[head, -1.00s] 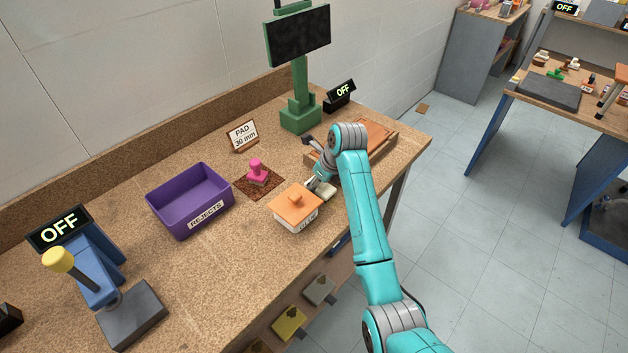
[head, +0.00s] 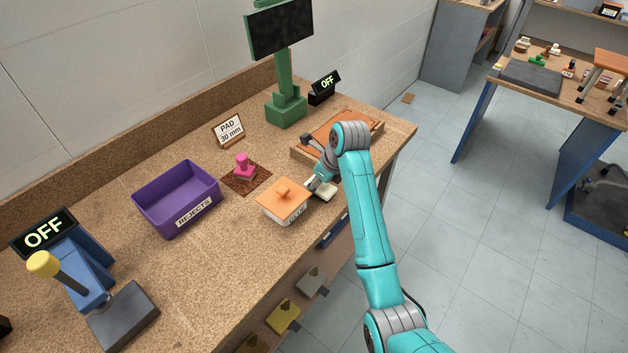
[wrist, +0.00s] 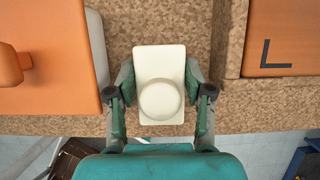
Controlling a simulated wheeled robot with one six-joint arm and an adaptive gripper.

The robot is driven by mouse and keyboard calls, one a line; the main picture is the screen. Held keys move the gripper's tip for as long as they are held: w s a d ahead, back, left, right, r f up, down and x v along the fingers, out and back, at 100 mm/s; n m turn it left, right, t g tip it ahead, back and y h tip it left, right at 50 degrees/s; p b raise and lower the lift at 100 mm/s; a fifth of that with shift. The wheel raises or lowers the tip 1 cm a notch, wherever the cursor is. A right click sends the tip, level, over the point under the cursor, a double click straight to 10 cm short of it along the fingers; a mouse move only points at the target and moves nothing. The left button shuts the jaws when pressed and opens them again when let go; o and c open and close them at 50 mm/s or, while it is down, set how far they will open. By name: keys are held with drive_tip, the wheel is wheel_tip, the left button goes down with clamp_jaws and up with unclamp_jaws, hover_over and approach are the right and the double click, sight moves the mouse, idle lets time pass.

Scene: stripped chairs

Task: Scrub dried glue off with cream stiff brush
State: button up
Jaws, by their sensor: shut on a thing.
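The cream brush (head: 325,191) has a pale block body and a round knob. In the wrist view the brush (wrist: 160,62) sits between the two fingers of my gripper (wrist: 160,98), which is shut on it. In the head view my gripper (head: 318,182) is low over the workbench, just right of an orange-lidded white box. I cannot tell whether the bristles touch the bench; its underside is hidden. I cannot make out any dried glue for certain.
The orange-lidded box (head: 283,203) is close on the left. An orange-brown board (head: 348,128) lies behind my arm. A pink knobbed tool (head: 244,167) stands on a dark brown patch. A purple REJECTS bin (head: 177,203) is farther left. The bench (head: 230,265) is clear in front.

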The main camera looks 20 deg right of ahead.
sight(303, 183)
drive_tip(key=shift+s+d, duration=0.45)
drive_tip(key=shift+s, duration=0.1)
drive_tip(key=shift+w+a, duration=0.85)
drive_tip(key=shift+w, duration=0.25)
drive_tip(key=shift+w+a, duration=0.8)
drive_tip(key=shift+w, duration=0.3)
drive_tip(key=shift+w+a+r, duration=0.1)
drive_tip(key=shift+w+a, duration=0.3)
drive_tip(key=shift+w, duration=0.2)
drive_tip(key=shift+w+a, duration=0.4)
drive_tip(key=shift+w, duration=0.15)
drive_tip(key=shift+s+d, duration=0.8)
drive_tip(key=shift+s, duration=0.35)
drive_tip(key=shift+s+d, duration=0.85)
drive_tip(key=shift+s, duration=0.25)
drive_tip(key=shift+s+d+f, duration=0.15)
drive_tip(key=shift+s+d, duration=0.25)
drive_tip(key=shift+s, duration=0.2)
drive_tip(key=shift+s+d+f, duration=0.1)
drive_tip(key=shift+s+d, duration=0.25)
drive_tip(key=shift+s, duration=0.2)
drive_tip(key=shift+r, duration=4.1)
